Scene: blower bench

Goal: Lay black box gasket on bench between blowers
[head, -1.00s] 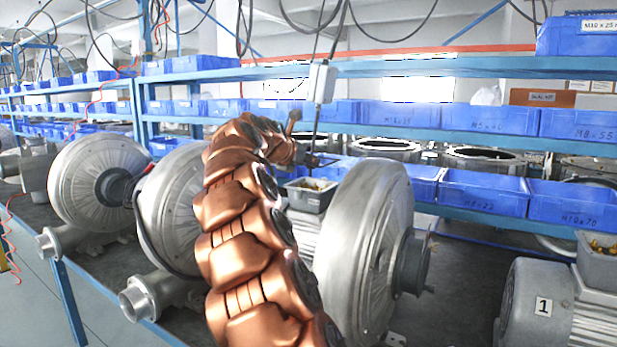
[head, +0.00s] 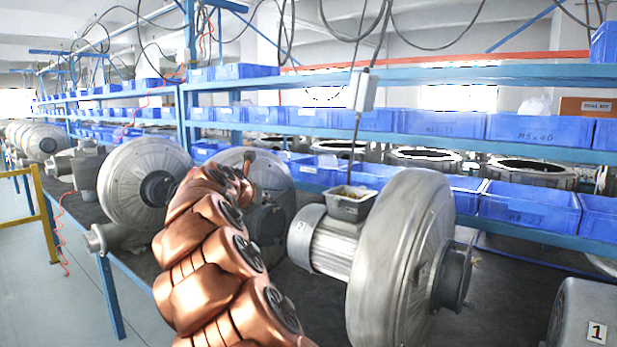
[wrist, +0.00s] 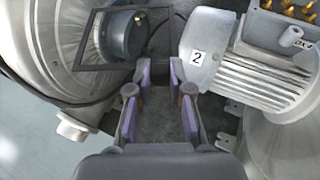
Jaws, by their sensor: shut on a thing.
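The black box gasket (wrist: 103,68), a thin square frame, shows in the wrist view just past my fingertips, in front of a blower's round hub. My gripper (wrist: 160,77), with purple pads, is shut on its near right corner; the exact contact is hard to see. Below the fingers is dark bench top (wrist: 165,122), between a silver blower housing (wrist: 52,38) on the left and the motor labelled 2 (wrist: 205,50) on the right. In the head view my arm hides the gripper and gasket; blowers (head: 130,185) and (head: 405,245) stand on the bench (head: 318,310).
A motor labelled 1 (head: 585,318) stands at the lower right. Shelves with blue bins (head: 525,200) run behind the bench. A grey box hangs on a cable (head: 362,92). A yellow rail (head: 45,210) stands at the left. A dark cable (wrist: 60,103) curves past the left blower.

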